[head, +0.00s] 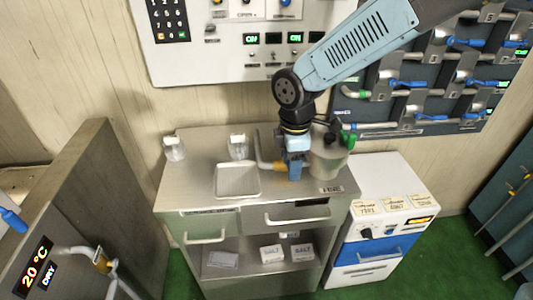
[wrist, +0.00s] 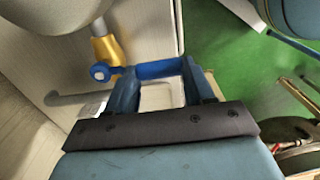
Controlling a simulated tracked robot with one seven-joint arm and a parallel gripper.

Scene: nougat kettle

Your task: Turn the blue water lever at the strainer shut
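A blue lever (wrist: 155,70) on a brass-coloured valve body (wrist: 106,46) lies across the gap at my fingertips in the wrist view. Its round blue hub (wrist: 99,71) is left of the fingers. My gripper (wrist: 160,80) has its two fingers spread apart, with the lever at their tips; whether they touch it I cannot tell. In the head view my gripper (head: 294,170) points down over the steel counter beside the brass valve (head: 279,166) on a bent pipe (head: 259,150). The lever is not clearly distinguishable there.
A grey vessel (head: 327,162) with a green handle (head: 349,140) stands close right of my gripper. A white tray (head: 237,180) and two small jars sit left on the counter (head: 190,195). A panel with several blue levers (head: 410,85) hangs behind right.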

